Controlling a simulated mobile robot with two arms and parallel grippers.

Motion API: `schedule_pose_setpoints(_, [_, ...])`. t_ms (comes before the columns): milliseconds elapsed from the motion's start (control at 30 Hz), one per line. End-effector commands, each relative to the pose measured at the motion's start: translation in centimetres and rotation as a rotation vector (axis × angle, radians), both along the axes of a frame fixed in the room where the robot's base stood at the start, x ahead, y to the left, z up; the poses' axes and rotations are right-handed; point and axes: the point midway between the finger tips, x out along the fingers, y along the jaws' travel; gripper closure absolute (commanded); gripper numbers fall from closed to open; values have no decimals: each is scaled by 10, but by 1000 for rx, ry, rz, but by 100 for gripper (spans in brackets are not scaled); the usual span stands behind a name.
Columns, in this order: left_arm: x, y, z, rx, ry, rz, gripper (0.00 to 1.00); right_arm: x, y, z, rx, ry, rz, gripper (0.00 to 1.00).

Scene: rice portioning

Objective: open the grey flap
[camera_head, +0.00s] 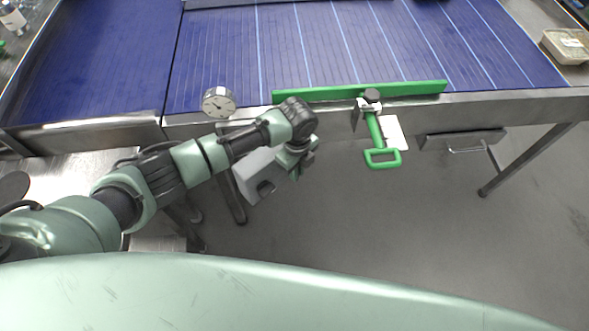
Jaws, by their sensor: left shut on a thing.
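A light grey, box-like part (247,182) with a dark recess hangs below the front edge of the conveyor, left of the middle. It looks like the grey flap, but my arm hides its upper part, so I cannot tell how far open it stands. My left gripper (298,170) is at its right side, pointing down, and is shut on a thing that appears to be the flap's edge. The fingertips and the exact contact are hard to see. My right gripper is not in view.
A blue conveyor (330,50) spans the back. A green bar (420,88) with a green loop handle (382,158) sits at its front edge, right of my left gripper. A round gauge (218,102) stands at left. A grey box with a handle (468,149) hangs at right.

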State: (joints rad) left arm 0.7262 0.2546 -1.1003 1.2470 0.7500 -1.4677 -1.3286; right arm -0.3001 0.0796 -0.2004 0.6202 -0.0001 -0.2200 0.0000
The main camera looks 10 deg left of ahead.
Motion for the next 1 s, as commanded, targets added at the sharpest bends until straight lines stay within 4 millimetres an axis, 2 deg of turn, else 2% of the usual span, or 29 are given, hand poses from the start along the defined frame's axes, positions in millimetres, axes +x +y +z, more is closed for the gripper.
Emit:
schedule_pose_setpoints(233, [2,-1,2,-2,-5,-1,100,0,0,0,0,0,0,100])
schedule_pose_setpoints(267, [2,-1,2,-2,-5,-1,82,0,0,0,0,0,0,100])
schedule_pose_setpoints(300, [2,-1,2,-2,-5,-1,71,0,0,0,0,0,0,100])
schedule_pose_setpoints(333, [2,-1,2,-2,-5,-1,66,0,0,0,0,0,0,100])
schedule_pose_setpoints(700, [1,0,5,-1,-3,-1,66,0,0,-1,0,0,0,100])
schedule_pose_setpoints(767, [2,0,11,-2,-5,-1,66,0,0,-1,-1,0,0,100])
schedule_pose_setpoints(1000, [2,0,52,-2,-7,-2,66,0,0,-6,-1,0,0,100])
